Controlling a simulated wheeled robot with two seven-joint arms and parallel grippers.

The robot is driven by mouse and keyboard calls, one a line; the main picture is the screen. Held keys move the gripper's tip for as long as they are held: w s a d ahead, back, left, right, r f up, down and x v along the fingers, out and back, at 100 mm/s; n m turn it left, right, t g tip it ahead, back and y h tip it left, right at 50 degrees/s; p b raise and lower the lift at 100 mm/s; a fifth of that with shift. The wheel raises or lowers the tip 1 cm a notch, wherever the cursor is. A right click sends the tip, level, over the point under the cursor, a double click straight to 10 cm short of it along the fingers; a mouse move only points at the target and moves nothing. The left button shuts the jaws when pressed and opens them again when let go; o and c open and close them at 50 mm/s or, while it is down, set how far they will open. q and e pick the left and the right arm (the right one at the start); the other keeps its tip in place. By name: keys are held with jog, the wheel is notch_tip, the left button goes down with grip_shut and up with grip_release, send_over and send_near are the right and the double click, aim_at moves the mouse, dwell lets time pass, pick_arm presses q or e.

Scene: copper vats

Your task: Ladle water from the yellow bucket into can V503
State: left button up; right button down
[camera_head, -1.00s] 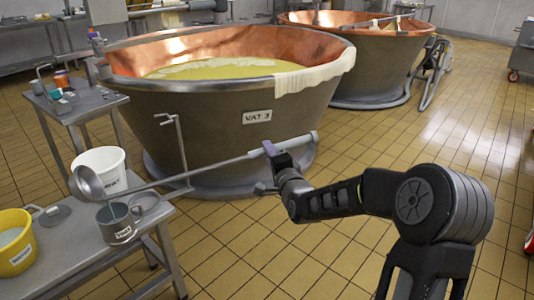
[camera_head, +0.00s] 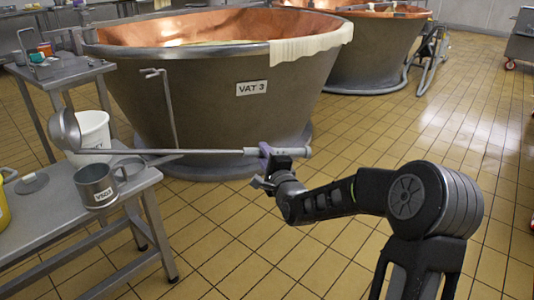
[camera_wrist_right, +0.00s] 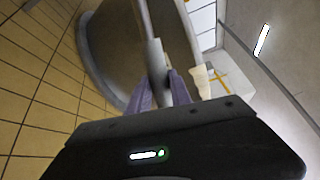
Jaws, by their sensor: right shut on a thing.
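My right gripper (camera_head: 267,157) is shut on the handle of the long metal ladle (camera_head: 200,152). The handle also shows between the purple fingers in the right wrist view (camera_wrist_right: 157,60). The ladle's shaft runs left, nearly level in the picture, to its bowl (camera_head: 64,130), which appears in front of the white bucket's left side. The bowl's contents cannot be seen. The grey metal can labelled V503 (camera_head: 97,188) stands upright on the near table, below the shaft in the picture. Only a sliver of the yellow bucket (camera_head: 3,212) shows at the left edge. My left gripper is not in view.
A white bucket (camera_head: 93,128) stands on the near table (camera_head: 60,232) behind the can. A grey round lid-like piece (camera_head: 32,183) lies left of the can. The large VAT 3 (camera_head: 215,100) stands behind the table.

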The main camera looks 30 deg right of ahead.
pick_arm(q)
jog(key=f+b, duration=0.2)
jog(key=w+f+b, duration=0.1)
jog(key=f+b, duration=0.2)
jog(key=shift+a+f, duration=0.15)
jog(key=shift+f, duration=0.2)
pick_arm(e)
notch_tip(320, 180, down, 8)
jog(key=a+m, duration=0.1)
jog(key=m, duration=0.1)
jog(key=shift+w+a, duration=0.25)
jog(key=shift+a, duration=0.15)
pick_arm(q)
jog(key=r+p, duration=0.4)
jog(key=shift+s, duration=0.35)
pick_arm(e)
jog(key=s+a+r+n+y, duration=0.1)
jog(key=s+a+n+y, duration=0.1)
jog(key=a, duration=0.7)
jog(key=s+a+r+n+y, duration=0.2)
jog(key=s+a+y, duration=0.3)
jog(key=a, duration=0.5)
jog(key=shift+s+r+n+y, duration=0.25)
jog(key=shift+r+n+y, duration=0.05)
jog(key=shift+n+y, duration=0.5)
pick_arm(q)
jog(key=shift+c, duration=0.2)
